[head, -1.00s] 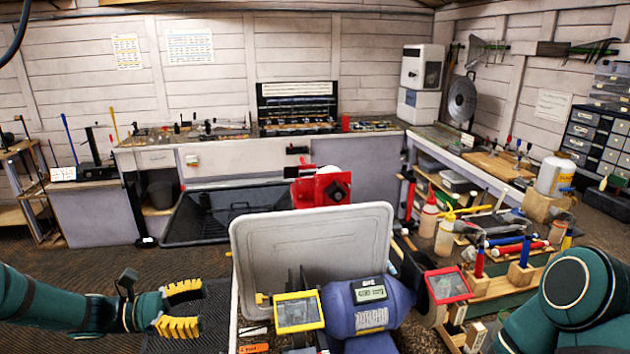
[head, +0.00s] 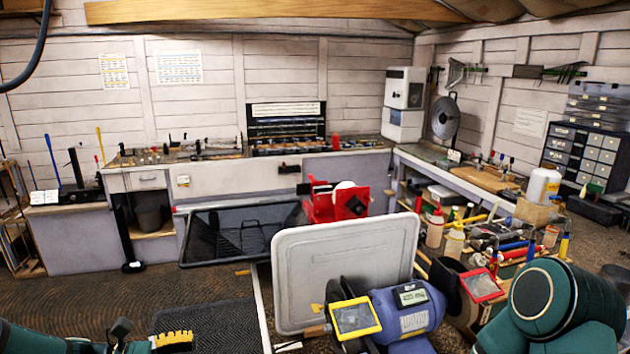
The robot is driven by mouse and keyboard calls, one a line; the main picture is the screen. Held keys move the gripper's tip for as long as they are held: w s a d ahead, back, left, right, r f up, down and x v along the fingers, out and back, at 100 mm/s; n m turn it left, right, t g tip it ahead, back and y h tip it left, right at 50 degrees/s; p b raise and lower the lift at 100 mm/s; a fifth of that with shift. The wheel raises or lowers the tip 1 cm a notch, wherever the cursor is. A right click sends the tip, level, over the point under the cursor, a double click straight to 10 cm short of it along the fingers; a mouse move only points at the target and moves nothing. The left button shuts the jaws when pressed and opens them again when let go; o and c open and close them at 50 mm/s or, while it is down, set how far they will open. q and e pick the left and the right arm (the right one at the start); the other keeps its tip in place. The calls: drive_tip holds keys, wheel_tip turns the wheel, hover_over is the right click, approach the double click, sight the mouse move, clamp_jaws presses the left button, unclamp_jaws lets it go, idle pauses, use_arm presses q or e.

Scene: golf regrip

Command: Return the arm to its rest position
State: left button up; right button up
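My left arm comes in low at the left edge of the head view. Only the upper yellow finger pad of my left gripper (head: 172,340) shows; the lower finger is cut off by the bottom edge, so its opening cannot be seen. Nothing is visible held by it. My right arm (head: 560,300) shows as dark green links at the lower right. The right gripper is out of view.
A blue bench grinder (head: 408,310) with yellow-framed (head: 355,318) and red-framed (head: 482,286) shields stands at bottom centre. A grey upright panel (head: 343,272) stands behind it. A black mat (head: 215,325) lies right of my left gripper. Bottles and tools crowd the right bench.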

use_arm(q)
drive_tip(key=s+d+f+m+y+b, duration=0.1)
drive_tip(key=s+d+f+m+y, duration=0.2)
drive_tip(key=f, duration=0.7)
drive_tip(key=s+d+f+m+g+y+b, duration=0.1)
drive_tip(key=s+d+f+m+y+b, duration=0.1)
drive_tip(key=d+f+m+y, duration=0.3)
drive_tip(key=s+d+f+m+y+b, duration=0.2)
drive_tip(key=f+m, duration=0.6)
drive_tip(key=f, duration=0.9)
drive_tip(key=s+d+y, duration=0.2)
drive_tip(key=s+d, duration=0.1)
drive_tip(key=shift+d+f+m+g, duration=0.25)
drive_tip(key=shift+d+m+g, duration=0.05)
drive_tip(key=shift+d, duration=0.1)
use_arm(e)
wheel_tip(320, 180, down, 6)
drive_tip(key=shift+d+f, duration=0.2)
drive_tip(key=shift+f, duration=0.05)
drive_tip(key=shift+s, duration=0.1)
